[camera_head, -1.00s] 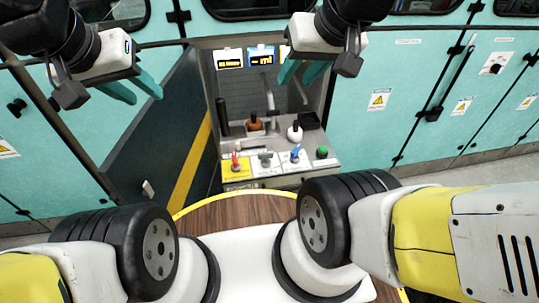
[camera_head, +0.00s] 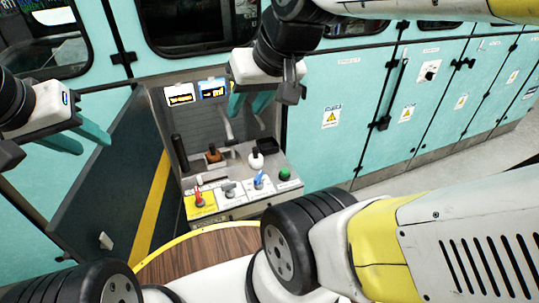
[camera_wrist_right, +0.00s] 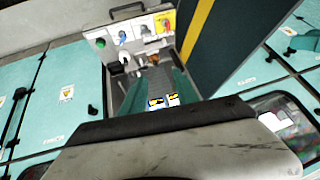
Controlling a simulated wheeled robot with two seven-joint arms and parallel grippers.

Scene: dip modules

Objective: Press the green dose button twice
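The green button (camera_head: 284,174) is a round knob at the right end of the control console (camera_head: 235,200); it also shows at the upper left of the right wrist view (camera_wrist_right: 101,43). My right gripper (camera_head: 249,104) is open and empty, above and behind the button in the head view, clear of it. In the right wrist view its two teal fingers stand apart (camera_wrist_right: 158,92), with the console beyond them. My left gripper (camera_head: 85,140) is open and empty at the left, far from the console.
Teal cabinets (camera_head: 350,90) flank the right.

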